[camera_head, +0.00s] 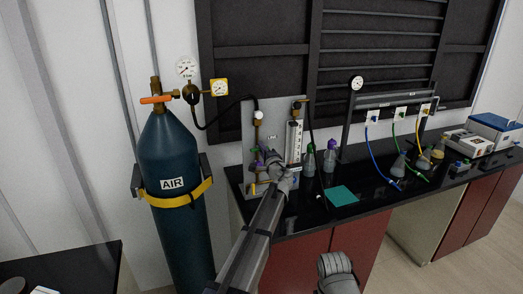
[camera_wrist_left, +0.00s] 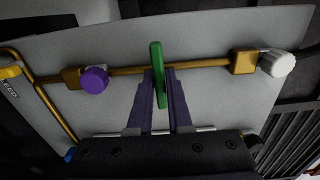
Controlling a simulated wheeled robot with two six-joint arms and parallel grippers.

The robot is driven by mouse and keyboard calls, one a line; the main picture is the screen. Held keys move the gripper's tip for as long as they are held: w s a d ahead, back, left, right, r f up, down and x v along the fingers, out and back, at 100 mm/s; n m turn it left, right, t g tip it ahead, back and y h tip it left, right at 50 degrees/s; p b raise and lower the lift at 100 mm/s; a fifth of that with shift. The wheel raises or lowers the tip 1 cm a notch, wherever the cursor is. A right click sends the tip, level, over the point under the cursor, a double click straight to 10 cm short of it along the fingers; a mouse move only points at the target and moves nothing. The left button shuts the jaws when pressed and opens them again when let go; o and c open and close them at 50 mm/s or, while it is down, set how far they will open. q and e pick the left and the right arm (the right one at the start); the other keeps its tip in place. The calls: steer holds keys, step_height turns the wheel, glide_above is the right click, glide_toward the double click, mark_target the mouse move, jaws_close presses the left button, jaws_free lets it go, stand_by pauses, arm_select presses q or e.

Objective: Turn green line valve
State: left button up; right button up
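The green valve handle (camera_wrist_left: 157,75) is a slim upright bar on a brass line, seen in the left wrist view. The two purple-grey fingers of my left gripper (camera_wrist_left: 160,88) stand close on either side of its lower half and look shut on it. A purple valve knob (camera_wrist_left: 94,79) sits on the same line to the left, and a white knob (camera_wrist_left: 277,63) to the right. My right gripper is out of view.
A blue AIR cylinder (camera_head: 173,220) stands left of the panel. A flowmeter (camera_head: 294,142) is close right of the gripper. Flasks (camera_head: 330,157), a teal mat (camera_head: 341,196) and hoses occupy the black bench (camera_head: 300,215).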

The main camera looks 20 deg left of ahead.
arm_select(q)
steer(key=o, duration=0.4)
steer(key=v, duration=0.7)
steer(key=shift+s+d, duration=0.25)
steer(key=shift+s, duration=0.1)
steer(key=s+d+f+n+g+h, duration=0.2)
steer(key=s+d+f+n+g, duration=0.15)
steer(key=s+f, duration=0.45)
steer(key=s+d+f+n+g+h, duration=0.15)
steer(key=s+f+g, duration=0.25)
steer(key=s, duration=0.7)
steer(key=s+d+f+n+g+h, duration=0.2)
steer(key=s+d+f+n+g, duration=0.15)
steer(key=s+f, duration=0.5)
steer(key=s+d+g+h, duration=0.1)
steer(key=s+d, duration=0.1)
steer(key=s, duration=0.3)
steer(key=s+d+f+g+h, duration=0.1)
steer(key=s+d, duration=0.1)
steer(key=s, duration=0.3)
steer(key=s+d+m+g+h, duration=0.1)
steer(key=s+d+g, duration=0.1)
steer(key=s, duration=0.3)
steer(key=shift+d+f, duration=0.2)
steer(key=shift+d, duration=0.2)
